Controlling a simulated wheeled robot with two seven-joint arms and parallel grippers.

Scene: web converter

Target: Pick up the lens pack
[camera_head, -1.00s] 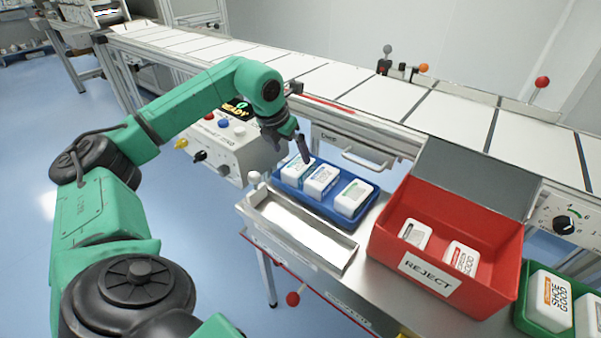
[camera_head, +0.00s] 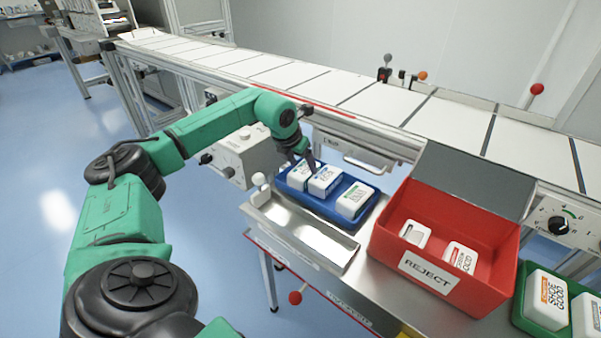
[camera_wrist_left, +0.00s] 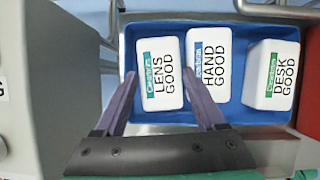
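The white lens pack (camera_wrist_left: 160,75), labelled LENS GOOD with a green stripe, stands in the blue tray (camera_wrist_left: 131,50) at its left end. In the head view the lens pack (camera_head: 299,178) is partly covered by my gripper. My left gripper (camera_wrist_left: 162,88) is open, with its two dark fingers on the left and right sides of the lens pack. I cannot tell whether they touch it. The right finger lies by the gap to the hand pack (camera_wrist_left: 208,65). In the head view my left gripper (camera_head: 303,164) is low over the tray. My right gripper is out of view.
The desk pack (camera_wrist_left: 272,74) stands at the tray's right end. A red reject box (camera_head: 488,258) holding two packs is to the right, and a metal trough (camera_head: 300,233) is in front. The conveyor (camera_head: 330,85) runs behind. A grey control box (camera_head: 240,156) is left.

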